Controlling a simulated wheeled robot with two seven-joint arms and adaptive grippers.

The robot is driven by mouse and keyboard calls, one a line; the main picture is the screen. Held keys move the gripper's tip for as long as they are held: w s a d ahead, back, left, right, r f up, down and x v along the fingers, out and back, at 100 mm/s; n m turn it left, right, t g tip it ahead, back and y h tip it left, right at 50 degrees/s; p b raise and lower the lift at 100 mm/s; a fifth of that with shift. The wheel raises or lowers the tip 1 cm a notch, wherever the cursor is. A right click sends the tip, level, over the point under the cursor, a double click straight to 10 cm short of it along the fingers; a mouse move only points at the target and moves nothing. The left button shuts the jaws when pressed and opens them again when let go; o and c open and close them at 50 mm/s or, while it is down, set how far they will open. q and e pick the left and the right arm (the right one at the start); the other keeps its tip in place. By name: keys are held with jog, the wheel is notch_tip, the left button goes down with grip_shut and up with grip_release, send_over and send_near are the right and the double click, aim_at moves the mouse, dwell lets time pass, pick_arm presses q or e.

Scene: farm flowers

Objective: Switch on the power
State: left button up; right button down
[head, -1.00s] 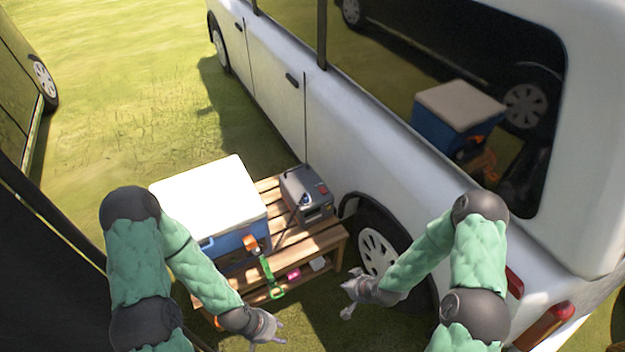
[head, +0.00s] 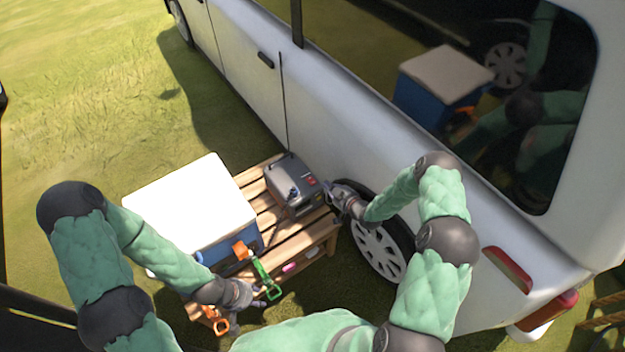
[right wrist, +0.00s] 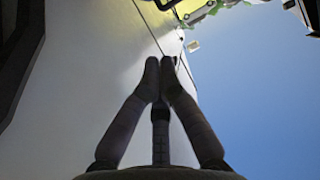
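A grey power box (head: 290,178) with small red parts and a dark knob on top sits on the slatted wooden bench (head: 318,240), beside the cooler. My right gripper (head: 332,190) is just right of the box, close to its front right corner; I cannot tell whether it touches. In the right wrist view, the right gripper's fingertips (right wrist: 159,64) meet, with nothing visible between them. My left gripper (head: 245,294) is low at the bench's front edge, near the green-handled tool; its fingers are too small to read.
A blue cooler with a white lid (head: 190,205) fills the bench's left part. Orange and green hand tools (head: 262,275) hang at its front. The white van (head: 400,150) and its wheel (head: 378,250) stand close on the right. Open grass (head: 90,110) lies left.

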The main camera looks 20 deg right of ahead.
jog(key=shift+w+f, duration=0.1)
jog(key=b, duration=0.3)
send_over(316, 187)
jog(key=f, duration=0.3)
jog(key=shift+a+f, duration=0.25)
jog(key=shift+f, duration=0.05)
notch_tip(316, 187, down, 3)
jog(key=shift+w+b, duration=0.15)
jog(key=shift+b, duration=0.55)
jog(key=shift+f, duration=0.45)
jog(key=shift+s+d+f+b, duration=0.1)
jog(key=shift+s+f+b, duration=0.2)
jog(key=shift+f+b, duration=0.6)
jog(key=shift+r, duration=0.5)
